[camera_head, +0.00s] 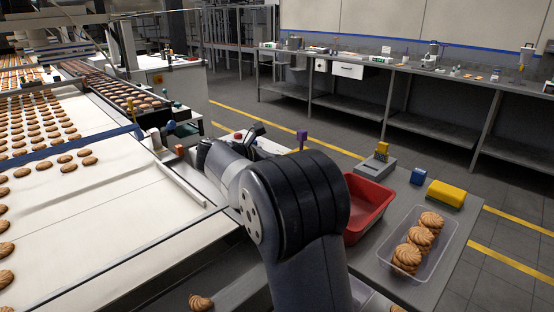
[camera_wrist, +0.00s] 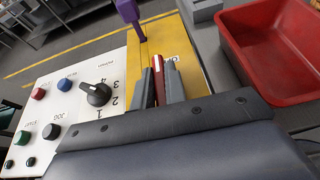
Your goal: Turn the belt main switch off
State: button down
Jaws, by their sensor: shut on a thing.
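The belt main switch is a red handle (camera_wrist: 158,72) on a yellow plate (camera_wrist: 200,68), seen in the wrist view. My gripper (camera_wrist: 160,80) is shut with its two grey fingers on either side of the red handle. The fingers hide part of the handle, so its exact angle is hard to tell. The yellow plate sits beside a white control panel (camera_wrist: 72,118). In the head view my own arm hides the switch and most of the panel.
A black rotary knob (camera_wrist: 96,94) with numbers and several coloured buttons sit left of the switch. A purple piece (camera_wrist: 130,14) stands above it. A red bin (camera_head: 368,205) and a clear tray of biscuits (camera_head: 449,248) are on the right. The belt (camera_head: 110,225) lies left.

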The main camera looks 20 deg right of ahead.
jog(key=shift+r, duration=0.1)
jog(key=c, duration=1.4)
grip_release()
jog(key=shift+c, duration=0.2)
jog(key=v, duration=1)
jog(key=shift+s+a, duration=0.15)
jog(key=shift+a, duration=0.15)
jog(key=shift+r, duration=0.1)
jog(key=x, duration=1.1)
jog(key=shift+a+n+t, duration=0.1)
jog(key=shift+n+t, duration=0.2)
jog(key=shift+t, duration=0.1)
